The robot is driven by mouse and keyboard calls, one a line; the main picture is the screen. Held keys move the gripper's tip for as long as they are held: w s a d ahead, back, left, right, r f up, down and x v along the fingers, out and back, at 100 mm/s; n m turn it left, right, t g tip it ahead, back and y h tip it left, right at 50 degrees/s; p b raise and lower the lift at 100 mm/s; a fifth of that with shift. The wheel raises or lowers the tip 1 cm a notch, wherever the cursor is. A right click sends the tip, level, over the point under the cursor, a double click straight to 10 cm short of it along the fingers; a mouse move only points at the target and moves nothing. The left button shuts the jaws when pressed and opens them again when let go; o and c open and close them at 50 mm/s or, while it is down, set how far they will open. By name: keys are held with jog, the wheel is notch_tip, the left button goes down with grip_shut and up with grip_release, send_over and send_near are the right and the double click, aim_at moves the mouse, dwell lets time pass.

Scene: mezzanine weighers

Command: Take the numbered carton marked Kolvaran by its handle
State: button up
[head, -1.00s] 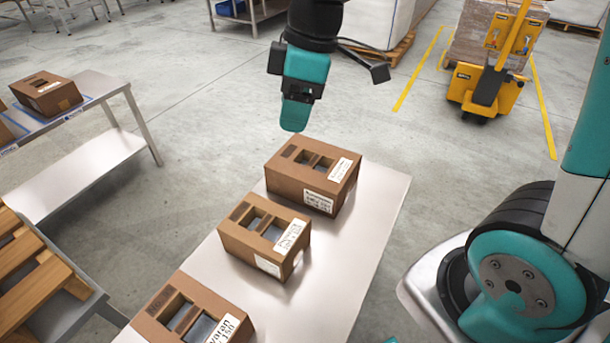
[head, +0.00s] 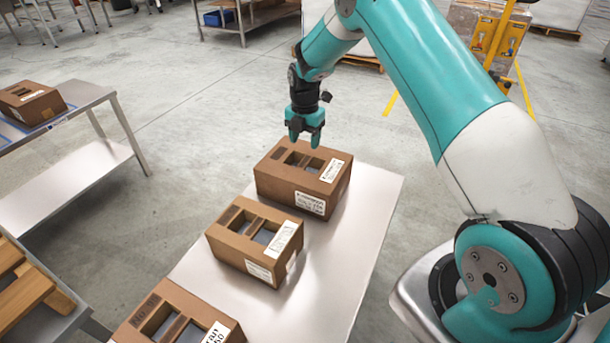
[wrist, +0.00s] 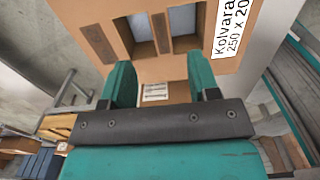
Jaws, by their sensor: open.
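My gripper (head: 304,137) is open and empty, pointing down just above the back edge of the far carton (head: 277,187) on the steel table. The wrist view shows my open gripper (wrist: 160,84) over a brown carton (wrist: 165,67) whose white label reads "Kolvara", cut off, and "250 x 20". Its handle bar (wrist: 159,32) lies between two openings, ahead of the fingertips and apart from them. The near carton (head: 192,306), cut by the frame's bottom, has a dark "No" mark and a label ending in "ran". The middle carton's (head: 226,246) label is unreadable.
The steel table (head: 330,275) has bare room to the right of the cartons. Another table (head: 92,95) with a carton (head: 30,103) stands at left. Wooden slats (head: 30,290) lie at lower left. A yellow pallet truck (head: 503,42) stands at back right.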

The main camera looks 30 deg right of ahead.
aim_at(304, 161)
notch_tip(304, 161, down, 5)
jog(key=shift+r, duration=0.1)
jog(key=shift+s+a+f+p, duration=0.15)
jog(key=shift+f+p, duration=0.45)
jog(key=shift+f, duration=2.05)
grip_shut()
